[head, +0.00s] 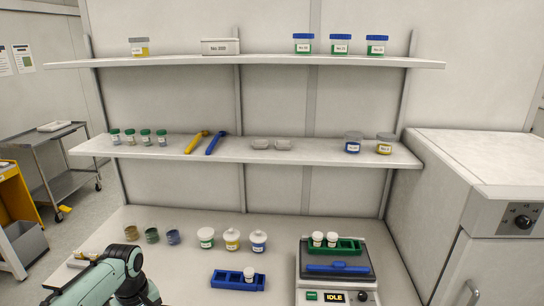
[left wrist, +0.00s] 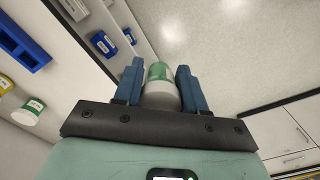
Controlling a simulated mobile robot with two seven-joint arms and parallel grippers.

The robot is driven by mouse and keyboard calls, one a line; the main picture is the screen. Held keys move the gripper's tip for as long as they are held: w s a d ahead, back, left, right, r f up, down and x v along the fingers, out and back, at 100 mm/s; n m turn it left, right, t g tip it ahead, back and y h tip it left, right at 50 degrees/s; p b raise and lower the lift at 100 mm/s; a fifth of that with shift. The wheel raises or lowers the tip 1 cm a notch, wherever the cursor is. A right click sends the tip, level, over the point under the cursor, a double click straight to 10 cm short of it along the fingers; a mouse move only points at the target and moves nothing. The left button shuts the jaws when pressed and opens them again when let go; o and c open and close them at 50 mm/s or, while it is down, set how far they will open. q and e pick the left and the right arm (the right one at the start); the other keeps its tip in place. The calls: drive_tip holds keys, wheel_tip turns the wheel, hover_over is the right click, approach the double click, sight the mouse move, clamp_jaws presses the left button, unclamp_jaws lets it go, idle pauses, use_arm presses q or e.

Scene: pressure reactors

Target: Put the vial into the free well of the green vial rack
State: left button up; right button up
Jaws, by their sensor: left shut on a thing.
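The vial (left wrist: 160,75), with a green label and a pale end, is between the two blue fingers of my left gripper (left wrist: 160,68), which is shut on it in the left wrist view. In the head view my left arm reaches in at the lower left, but its fingers and the held vial do not show. The green vial rack (head: 348,246) stands on the device at the right of the bench. Two white-capped vials (head: 317,239) sit in its left part; its right part looks empty. My right gripper is in neither view.
A blue rack (head: 225,280) with one white-capped vial (head: 249,274) stands left of the device (head: 310,297), whose display reads IDLE. Several jars (head: 232,240) line the bench behind it. Shelves (head: 250,152) overhang the back. A white cabinet (head: 480,170) bounds the right.

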use_arm(q)
drive_tip(key=s+d+f+m, duration=0.1)
drive_tip(key=d+f+m, duration=0.8)
drive_tip(key=d+f, duration=0.4)
wheel_tip(320, 180, down, 4)
drive_tip(key=shift+r+m, duration=0.15)
drive_tip(key=shift+m, duration=0.15)
